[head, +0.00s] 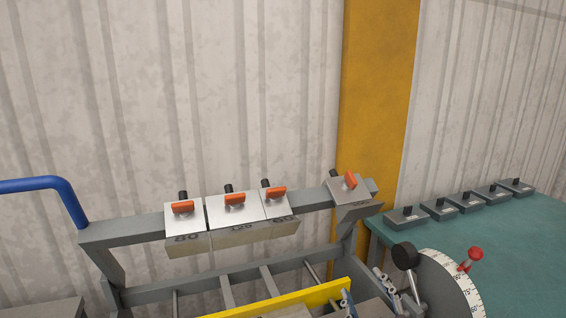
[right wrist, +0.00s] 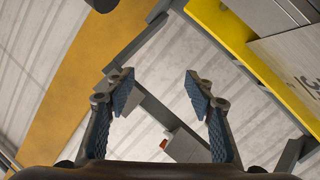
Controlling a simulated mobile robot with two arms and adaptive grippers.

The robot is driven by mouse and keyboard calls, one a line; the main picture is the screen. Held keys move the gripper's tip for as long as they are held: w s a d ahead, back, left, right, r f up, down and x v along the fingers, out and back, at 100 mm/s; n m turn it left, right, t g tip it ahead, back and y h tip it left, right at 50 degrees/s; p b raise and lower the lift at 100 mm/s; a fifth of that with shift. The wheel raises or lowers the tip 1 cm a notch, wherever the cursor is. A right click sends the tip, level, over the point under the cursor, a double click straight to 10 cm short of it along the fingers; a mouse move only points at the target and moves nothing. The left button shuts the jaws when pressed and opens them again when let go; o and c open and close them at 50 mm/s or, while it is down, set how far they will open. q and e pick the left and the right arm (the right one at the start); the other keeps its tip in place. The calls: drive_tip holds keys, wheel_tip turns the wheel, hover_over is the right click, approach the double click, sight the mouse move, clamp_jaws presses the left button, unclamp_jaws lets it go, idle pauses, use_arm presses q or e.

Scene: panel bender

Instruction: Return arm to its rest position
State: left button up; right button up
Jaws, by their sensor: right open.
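My right gripper (head: 364,288) shows only in part at the bottom of the head view, low in front of the bender frame, with its blue-padded fingers apart. In the right wrist view my right gripper (right wrist: 158,86) is open and nothing is between its fingers. The panel bender's grey upper beam (head: 125,230) carries three clamped blocks (head: 235,212) marked 80, 120 and 60, with orange handles. A separate block (head: 349,190) with an orange handle sits at the beam's right end. My left gripper is not in view.
A yellow bar (head: 290,303) crosses the bender below the beam; it also shows in the right wrist view (right wrist: 235,45). A blue handle (head: 60,190) rises at left. A dial (head: 450,280), a black knob (head: 405,255) and a red knob (head: 475,253) are at right. A green table (head: 520,235) holds several grey blocks.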

drive_tip(key=s+d+f+m+g+h, duration=0.1)
drive_tip(key=s+d+f+m+g, duration=0.15)
drive_tip(key=s+f, duration=0.45)
drive_tip(key=s+d+f+m+g, duration=0.1)
drive_tip(key=s+f+g, duration=0.3)
drive_tip(key=f, duration=0.6)
drive_tip(key=s+f+m+g, duration=0.1)
drive_tip(key=s+f+g, duration=0.3)
drive_tip(key=s, duration=0.5)
drive_tip(key=s+f+m+g, duration=0.25)
drive_tip(key=s+f, duration=0.35)
drive_tip(key=s, duration=0.3)
wheel_tip(320, 180, down, 24)
drive_tip(key=f+n+g, duration=0.1)
drive_tip(key=s+d+f+g, duration=0.1)
drive_tip(key=s+d+f, duration=0.2)
drive_tip(key=s+f, duration=1.4)
drive_tip(key=shift+s+d+g, duration=0.15)
drive_tip(key=shift+s+g, duration=0.25)
drive_tip(key=shift+s, duration=0.35)
